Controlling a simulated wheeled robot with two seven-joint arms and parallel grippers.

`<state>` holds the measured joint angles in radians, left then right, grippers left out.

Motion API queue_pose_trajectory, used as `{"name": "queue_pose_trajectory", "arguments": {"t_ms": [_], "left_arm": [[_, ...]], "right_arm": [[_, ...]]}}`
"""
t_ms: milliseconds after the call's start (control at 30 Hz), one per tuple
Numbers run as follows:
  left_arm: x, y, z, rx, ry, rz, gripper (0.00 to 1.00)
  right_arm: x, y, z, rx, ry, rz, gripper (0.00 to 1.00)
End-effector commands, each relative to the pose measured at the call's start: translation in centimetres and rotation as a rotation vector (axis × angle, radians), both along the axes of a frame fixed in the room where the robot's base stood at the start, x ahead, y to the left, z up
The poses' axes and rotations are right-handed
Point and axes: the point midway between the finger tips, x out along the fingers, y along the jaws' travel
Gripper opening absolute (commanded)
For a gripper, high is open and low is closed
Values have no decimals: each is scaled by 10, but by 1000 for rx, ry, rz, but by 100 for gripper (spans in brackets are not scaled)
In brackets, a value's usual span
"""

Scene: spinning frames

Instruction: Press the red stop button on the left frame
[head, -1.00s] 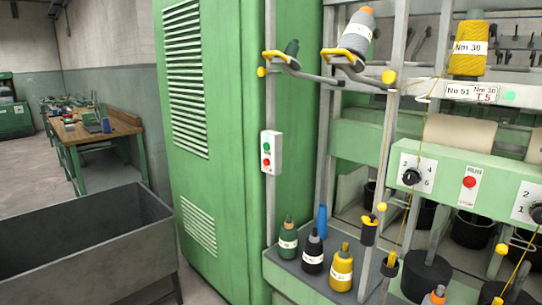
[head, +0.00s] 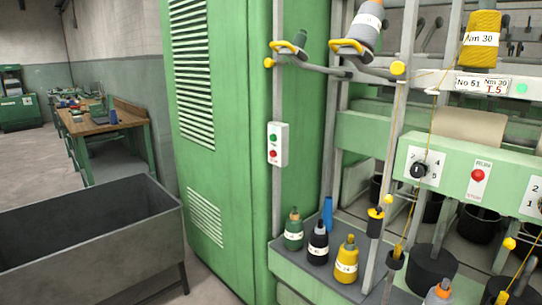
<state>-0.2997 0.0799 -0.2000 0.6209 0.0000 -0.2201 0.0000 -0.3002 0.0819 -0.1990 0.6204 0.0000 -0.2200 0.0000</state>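A small white box (head: 278,144) is fixed to a grey post beside the green cabinet. It carries a green button (head: 273,138) on top and a red button (head: 273,154) below. Further right, a white RUN/STOP plate (head: 479,180) on the pale green beam of the spinning frame carries a red round button (head: 478,175). A black dial (head: 418,171) sits to its left. Nothing covers either red button. Neither of my grippers is in view.
A tall green cabinet (head: 225,130) stands left of the frame. A grey bin (head: 90,240) is at the lower left. Thread cones, including a yellow one (head: 346,262), stand on a grey shelf below the white box. A workbench (head: 115,123) is further back.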

Motion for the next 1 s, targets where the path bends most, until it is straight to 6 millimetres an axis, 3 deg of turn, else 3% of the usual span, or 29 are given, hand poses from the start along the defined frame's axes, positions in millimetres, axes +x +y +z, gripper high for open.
{"name": "queue_pose_trajectory", "arguments": {"t_ms": [33, 133, 1000], "left_arm": [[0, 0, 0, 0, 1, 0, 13], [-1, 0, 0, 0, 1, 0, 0], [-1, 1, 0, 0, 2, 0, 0]], "right_arm": [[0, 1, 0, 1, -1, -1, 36], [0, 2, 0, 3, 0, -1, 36], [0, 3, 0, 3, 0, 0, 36]]}}
